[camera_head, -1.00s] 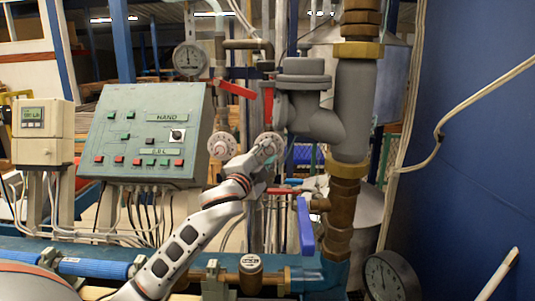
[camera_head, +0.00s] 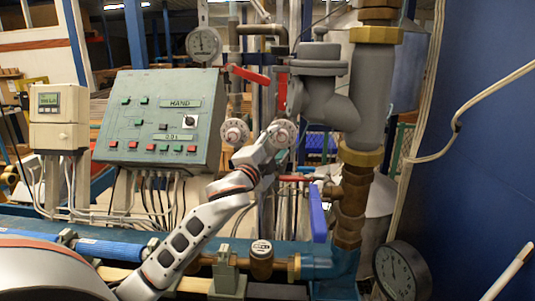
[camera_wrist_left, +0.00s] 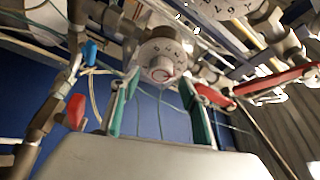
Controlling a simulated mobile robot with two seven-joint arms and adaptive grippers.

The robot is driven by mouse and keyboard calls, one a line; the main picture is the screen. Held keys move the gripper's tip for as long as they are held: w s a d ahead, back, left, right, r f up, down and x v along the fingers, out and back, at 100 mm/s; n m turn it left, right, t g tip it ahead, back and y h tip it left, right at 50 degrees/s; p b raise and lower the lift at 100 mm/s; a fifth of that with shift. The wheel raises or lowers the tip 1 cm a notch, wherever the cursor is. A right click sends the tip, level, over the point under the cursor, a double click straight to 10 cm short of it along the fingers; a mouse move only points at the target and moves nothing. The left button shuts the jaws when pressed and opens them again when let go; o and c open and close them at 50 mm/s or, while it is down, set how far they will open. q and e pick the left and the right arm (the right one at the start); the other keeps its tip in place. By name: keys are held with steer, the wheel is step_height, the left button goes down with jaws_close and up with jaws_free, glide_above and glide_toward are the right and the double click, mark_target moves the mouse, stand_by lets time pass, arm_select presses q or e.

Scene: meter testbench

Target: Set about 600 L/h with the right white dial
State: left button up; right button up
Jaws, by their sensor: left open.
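The right white dial (camera_head: 281,133) is a round knob with dark markings, mounted right of the control panel. My left gripper (camera_head: 275,140) is at this dial and partly covers it. In the left wrist view the dial (camera_wrist_left: 160,48) faces the camera, with a red-rimmed hub in its middle. The left gripper (camera_wrist_left: 162,76) is open, its two green fingers to either side of the hub. I cannot tell whether they touch the dial. The other white dial (camera_head: 235,132) is to the left and clear of the gripper. My right gripper is not in view.
A grey-green control panel (camera_head: 160,120) and a small display meter (camera_head: 58,105) stand at the left; its reading is not legible. Red levers (camera_head: 248,75), a blue handle (camera_head: 318,213) and thick grey piping (camera_head: 365,100) crowd the dials. A pressure gauge (camera_head: 400,272) is at the lower right.

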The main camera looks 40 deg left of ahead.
arm_select(q)
steer(key=v, duration=0.9)
steer(key=shift+s, duration=0.4)
